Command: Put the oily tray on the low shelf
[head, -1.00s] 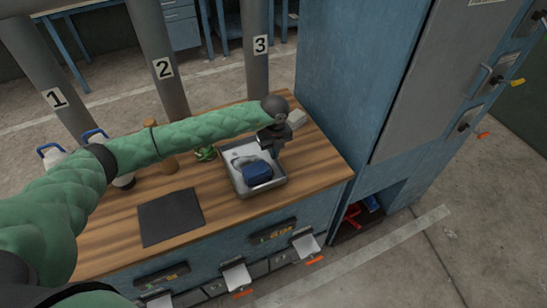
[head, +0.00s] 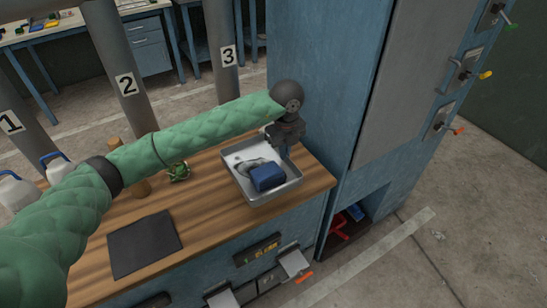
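The oily tray (head: 293,186) is a shallow grey metal tray with a dark smear inside and a blue block-like item (head: 268,177) in it. It is over the wooden counter near its right end and seems raised a little; the gap below is hard to judge. My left gripper (head: 284,150) is at the tray's far right rim, pointing down. Its fingertips are mostly hidden, but the tray moves with it, so it appears shut on the rim. The low shelf (head: 338,247) is the dark opening low in the blue cabinet, partly hidden by the counter. My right gripper is out of view.
Red (head: 340,224) and blue (head: 356,211) items sit in the low opening. A dark mat (head: 145,244), a green object (head: 179,171) and white jugs (head: 15,192) are on the counter. Numbered posts stand behind. The floor right of the cabinet is clear.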

